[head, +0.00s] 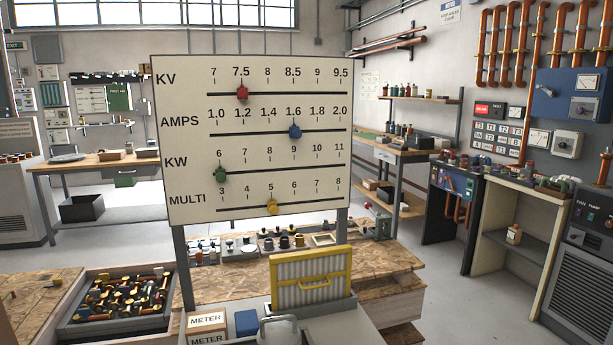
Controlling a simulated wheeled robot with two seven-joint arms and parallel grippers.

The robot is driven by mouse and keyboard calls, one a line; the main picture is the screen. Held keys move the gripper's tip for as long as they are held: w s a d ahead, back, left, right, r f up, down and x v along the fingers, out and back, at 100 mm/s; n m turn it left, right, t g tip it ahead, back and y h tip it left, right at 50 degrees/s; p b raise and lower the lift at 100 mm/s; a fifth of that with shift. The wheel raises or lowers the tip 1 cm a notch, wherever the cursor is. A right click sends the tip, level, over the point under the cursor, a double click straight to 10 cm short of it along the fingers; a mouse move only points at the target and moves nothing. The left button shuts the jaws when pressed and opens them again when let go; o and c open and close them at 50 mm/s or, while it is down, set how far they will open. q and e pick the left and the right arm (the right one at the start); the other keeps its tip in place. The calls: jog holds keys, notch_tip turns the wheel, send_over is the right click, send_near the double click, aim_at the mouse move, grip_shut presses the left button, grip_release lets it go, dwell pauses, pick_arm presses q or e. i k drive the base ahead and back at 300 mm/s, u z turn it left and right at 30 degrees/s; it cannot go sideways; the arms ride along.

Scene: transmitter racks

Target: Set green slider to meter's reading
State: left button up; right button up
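The green slider (220,174) sits at the left end of the KW track on the white slider board (320,112), under the 6 mark. The KW scale runs from 6 to 11. A cardboard box labelled METER (207,320) stands below the board, with another METER label at the bottom edge. No readable meter dial shows near the board. A dial on the blue wall cabinet (587,82) at the right is too small to read. Neither of my grippers is in view.
The red slider (242,93) is at 7.5 KV, the blue slider (295,132) at 1.6 AMPS, the yellow slider (272,207) at 5 MULTI. A yellow-framed ribbed panel (311,280) stands below the board. A parts bin (72,325) is at lower left. Floor is clear at right.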

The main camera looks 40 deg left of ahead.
aim_at(220, 174)
jog(key=z, duration=0.15)
jog(key=k, duration=0.2)
jog(key=u, duration=0.95)
